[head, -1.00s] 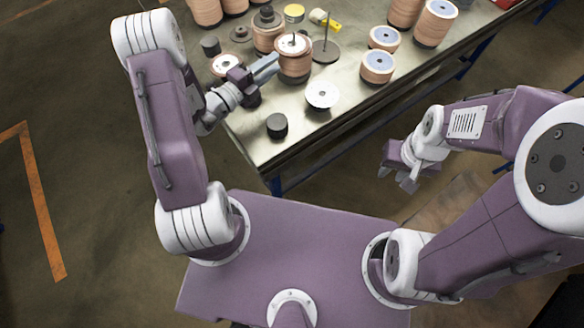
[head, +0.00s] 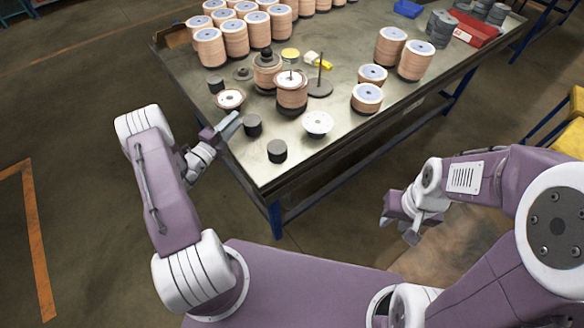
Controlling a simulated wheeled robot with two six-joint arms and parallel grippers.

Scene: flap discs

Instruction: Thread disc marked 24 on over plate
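A stack of copper-coloured flap discs (head: 292,96) stands near the table's front left, with a thin upright rod through its top. Behind it to the right, a dark round plate (head: 320,88) carries a bare upright rod. A white-faced disc (head: 318,123) lies flat near the front edge, and another flap disc (head: 230,100) lies to the left. No number 24 is readable. My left gripper (head: 230,126) is at the table's left edge, beside a dark cylinder, apart from the stack; its finger gap is unclear. My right gripper (head: 397,230) is open and empty, off the table's front.
Dark cylinders (head: 277,151) stand at the front corner of the metal table (head: 350,137). Another dark-topped stack (head: 267,70) stands close behind the rod stack. Taller stacks (head: 416,60) stand at right, several more at back left, and a red tray (head: 474,32) at back right.

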